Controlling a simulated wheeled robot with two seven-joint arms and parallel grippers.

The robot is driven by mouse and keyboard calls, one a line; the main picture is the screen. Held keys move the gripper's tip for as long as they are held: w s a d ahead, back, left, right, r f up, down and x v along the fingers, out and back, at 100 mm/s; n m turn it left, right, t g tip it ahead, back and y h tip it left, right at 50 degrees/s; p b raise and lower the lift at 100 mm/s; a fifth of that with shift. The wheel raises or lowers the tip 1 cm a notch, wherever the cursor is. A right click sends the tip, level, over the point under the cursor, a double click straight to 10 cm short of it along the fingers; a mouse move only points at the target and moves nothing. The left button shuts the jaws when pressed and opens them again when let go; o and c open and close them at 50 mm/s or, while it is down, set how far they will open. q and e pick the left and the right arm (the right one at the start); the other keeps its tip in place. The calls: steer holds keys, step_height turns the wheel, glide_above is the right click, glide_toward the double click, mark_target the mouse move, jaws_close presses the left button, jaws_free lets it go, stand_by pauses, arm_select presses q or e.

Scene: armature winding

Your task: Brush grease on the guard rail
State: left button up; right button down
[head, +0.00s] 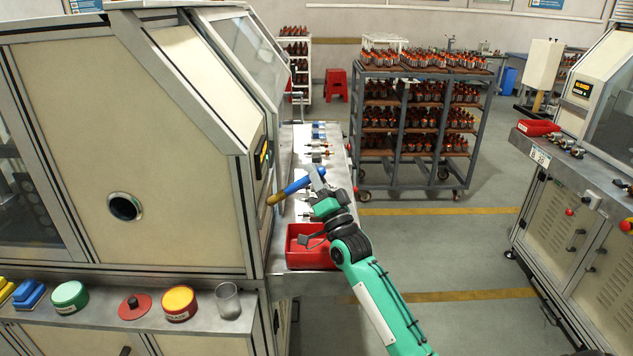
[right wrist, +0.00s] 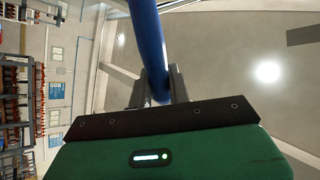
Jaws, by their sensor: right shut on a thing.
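My right gripper (head: 318,184) is shut on a brush (head: 298,186) with a blue handle and a brownish-orange end. The brush is tilted, its brown end pointing down and left, close to the side of the cream machine. In the right wrist view the blue handle (right wrist: 148,42) passes between the two dark fingers (right wrist: 160,88). The brush hangs above a steel ledge (head: 340,168) that runs back along the machine. I cannot tell for sure which part is the guard rail, or whether the brush touches anything. My left gripper is not in view.
A red bin (head: 308,262) sits on the ledge below my gripper; small metal parts lie farther back.

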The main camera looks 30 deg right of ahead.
steer(key=w+d+b, duration=0.8)
steer(key=w+b, duration=0.1)
steer(key=w, duration=0.3)
steer(key=shift+w, duration=0.4)
stand_by(0.9)
steer(key=shift+a, duration=0.1)
